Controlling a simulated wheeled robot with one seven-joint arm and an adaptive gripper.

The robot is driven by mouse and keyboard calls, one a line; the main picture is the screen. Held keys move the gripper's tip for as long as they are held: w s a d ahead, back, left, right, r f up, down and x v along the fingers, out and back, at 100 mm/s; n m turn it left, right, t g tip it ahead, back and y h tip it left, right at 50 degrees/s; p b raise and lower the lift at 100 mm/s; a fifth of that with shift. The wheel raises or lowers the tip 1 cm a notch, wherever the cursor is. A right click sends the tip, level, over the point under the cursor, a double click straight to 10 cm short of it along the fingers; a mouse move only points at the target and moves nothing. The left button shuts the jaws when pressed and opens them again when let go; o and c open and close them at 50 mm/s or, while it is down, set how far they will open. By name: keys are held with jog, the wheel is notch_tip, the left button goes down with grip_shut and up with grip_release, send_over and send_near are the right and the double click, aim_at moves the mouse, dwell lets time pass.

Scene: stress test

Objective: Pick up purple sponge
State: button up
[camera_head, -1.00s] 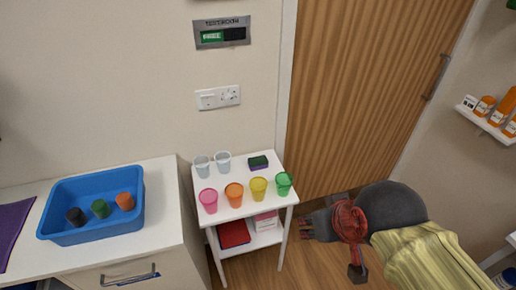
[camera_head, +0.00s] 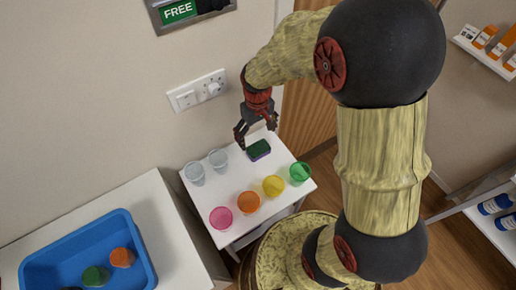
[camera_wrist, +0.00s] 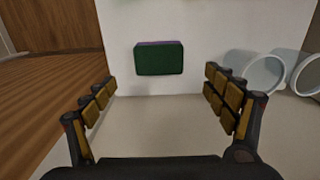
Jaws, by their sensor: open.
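The sponge (camera_head: 258,150) lies on the small white table (camera_head: 236,222) near its back edge. It has a dark green top and a purple lower layer. In the wrist view the sponge (camera_wrist: 159,59) shows mostly its green face, with a thin purple strip along its upper edge. My gripper (camera_head: 257,138) is at the back of the table, above and very close to the sponge in the head view. In the wrist view my gripper (camera_wrist: 160,100) is open and empty, its fingers spread to either side, with the sponge ahead between them and apart from both.
Two clear cups (camera_head: 218,159) (camera_head: 194,173) stand left of the sponge. Pink (camera_head: 221,217), orange (camera_head: 248,202), yellow (camera_head: 273,186) and green (camera_head: 300,173) cups line the front. A blue bin (camera_head: 140,247) sits on the left counter.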

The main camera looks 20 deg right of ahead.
aim_at(258, 148)
jog(key=f+b, duration=0.1)
jog(key=f, duration=0.3)
jog(key=f+b, duration=0.2)
jog(key=f, duration=0.2)
jog(key=shift+s+d+f, duration=0.15)
jog(key=shift+s+f, duration=0.05)
jog(key=shift+f, duration=0.15)
jog(key=shift+r, duration=0.1)
jog(key=shift+c, duration=1.1)
jog(key=c, duration=0.6)
